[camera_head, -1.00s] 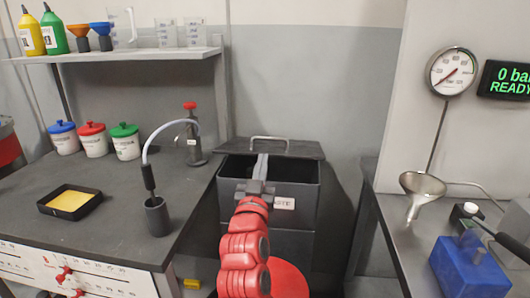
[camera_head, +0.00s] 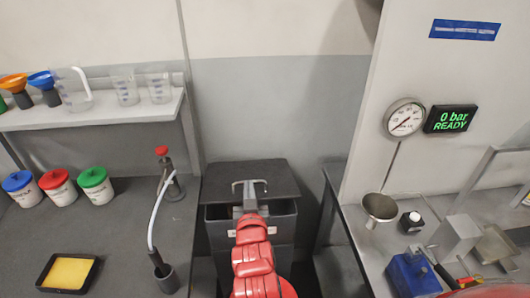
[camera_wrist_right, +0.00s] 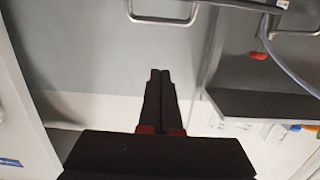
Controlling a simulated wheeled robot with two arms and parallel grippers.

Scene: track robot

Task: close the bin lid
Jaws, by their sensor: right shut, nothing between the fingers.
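The waste bin (camera_head: 282,228) is a dark grey box on the floor between the two benches. Its flat dark lid (camera_head: 280,180), with a metal loop handle (camera_head: 262,182), lies over most of the bin's top. A dark gap shows under its front edge, so it does not look fully seated. My right gripper (camera_head: 249,190), on the red arm, is shut and empty at the lid's front middle, by the handle; whether it touches is unclear. In the right wrist view its dark fingers (camera_wrist_right: 160,90) are together.
The left bench (camera_head: 110,225) holds lidded jars (camera_head: 58,188), a yellow-filled tray (camera_head: 67,272) and a hose in a cup (camera_head: 165,277). The right bench (camera_head: 365,245) holds a funnel (camera_head: 379,208) and a blue block (camera_head: 412,275). Both benches flank the bin closely.

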